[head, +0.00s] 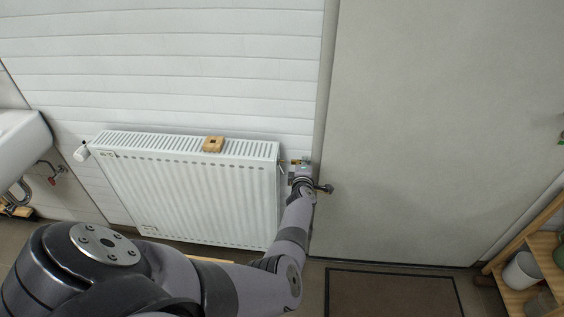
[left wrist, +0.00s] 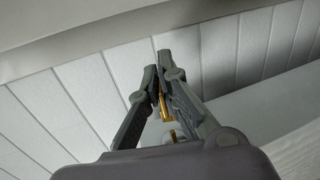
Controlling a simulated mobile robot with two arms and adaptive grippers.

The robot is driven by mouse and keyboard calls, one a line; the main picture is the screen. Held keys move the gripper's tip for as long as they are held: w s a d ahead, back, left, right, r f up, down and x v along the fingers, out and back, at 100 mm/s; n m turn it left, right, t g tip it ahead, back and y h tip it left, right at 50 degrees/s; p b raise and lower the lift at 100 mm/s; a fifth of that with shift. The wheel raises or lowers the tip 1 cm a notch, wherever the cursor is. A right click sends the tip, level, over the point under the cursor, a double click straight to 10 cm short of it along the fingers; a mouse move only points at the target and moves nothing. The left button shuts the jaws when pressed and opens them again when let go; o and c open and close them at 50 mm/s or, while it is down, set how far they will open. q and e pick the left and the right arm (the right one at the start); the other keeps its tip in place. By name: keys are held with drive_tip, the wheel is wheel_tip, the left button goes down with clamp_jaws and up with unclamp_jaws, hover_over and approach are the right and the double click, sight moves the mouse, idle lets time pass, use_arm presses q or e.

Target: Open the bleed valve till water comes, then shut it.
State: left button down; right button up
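The white panel radiator (head: 190,190) stands against the white boarded wall. The small brass bleed valve (head: 283,168) shows at its upper right end. My left gripper (head: 297,164) is at that end, beside the grey door. In the left wrist view, the fingers of my left gripper (left wrist: 160,82) come close together with a brass piece (left wrist: 163,103) of the valve between them. They look shut on it, though the contact is partly hidden. No water shows. My right gripper is in neither view.
A wooden block (head: 213,144) with a dark hole lies on the radiator top. A thermostat knob (head: 81,153) is at its left end. A grey door (head: 440,130), a doormat (head: 390,293) and a wooden shelf (head: 530,255) are right; a white basin (head: 20,145) is left.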

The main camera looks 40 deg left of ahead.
use_arm(q)
drive_tip(key=shift+w+d, duration=0.45)
drive_tip(key=shift+d, duration=0.3)
drive_tip(key=shift+w+d, duration=0.4)
drive_tip(key=shift+d, duration=0.3)
